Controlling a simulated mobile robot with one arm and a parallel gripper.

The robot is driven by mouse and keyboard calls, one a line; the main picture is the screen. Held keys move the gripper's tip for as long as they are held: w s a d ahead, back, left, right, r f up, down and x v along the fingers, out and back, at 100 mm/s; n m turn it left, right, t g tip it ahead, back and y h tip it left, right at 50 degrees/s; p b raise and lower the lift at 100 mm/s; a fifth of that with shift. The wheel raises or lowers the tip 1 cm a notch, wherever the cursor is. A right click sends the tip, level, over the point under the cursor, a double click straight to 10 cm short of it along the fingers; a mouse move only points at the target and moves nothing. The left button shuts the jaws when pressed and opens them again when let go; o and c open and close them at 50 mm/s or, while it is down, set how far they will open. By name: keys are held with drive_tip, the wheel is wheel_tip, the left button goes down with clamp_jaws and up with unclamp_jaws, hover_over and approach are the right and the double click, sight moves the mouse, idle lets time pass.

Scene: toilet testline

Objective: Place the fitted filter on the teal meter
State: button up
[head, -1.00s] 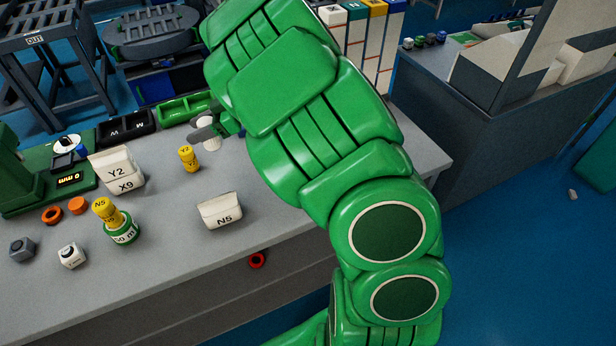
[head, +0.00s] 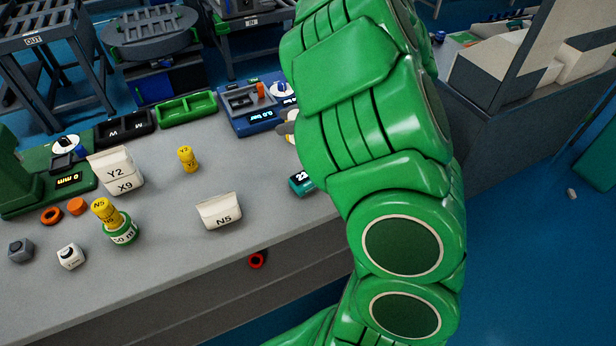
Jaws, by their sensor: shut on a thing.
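The teal meter (head: 299,183) is a small teal box with a white-digit display. It sits near the front right edge of the bench, its right side hidden by my arm. My gripper (head: 287,129) shows only as a grey fingertip at the left edge of my arm, in front of the blue instrument and behind the meter. It is shut on the filter (head: 291,139), a small white piece mostly hidden behind my arm. The filter is apart from the meter in the picture; its height above the bench cannot be told.
A blue instrument (head: 252,121) and a green tray (head: 186,109) stand at the back. A yellow bottle (head: 187,159), an N5 bag (head: 220,211), a Y2/X9 bag (head: 117,171) and a yellow-topped green container (head: 118,228) stand to the left. The bench between the N5 bag and meter is clear.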

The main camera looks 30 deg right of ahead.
drive_tip(key=shift+s+d, duration=0.85)
drive_tip(key=shift+d, duration=0.3)
drive_tip(key=shift+a+f, duration=0.1)
drive_tip(key=shift+f, duration=0.8)
hover_over(302, 177)
drive_tip(key=shift+f, duration=6.15)
drive_tip(key=shift+f, duration=0.15)
drive_tip(key=o, duration=1.1)
drive_tip(key=shift+r, duration=0.2)
drive_tip(key=shift+v, duration=5.95)
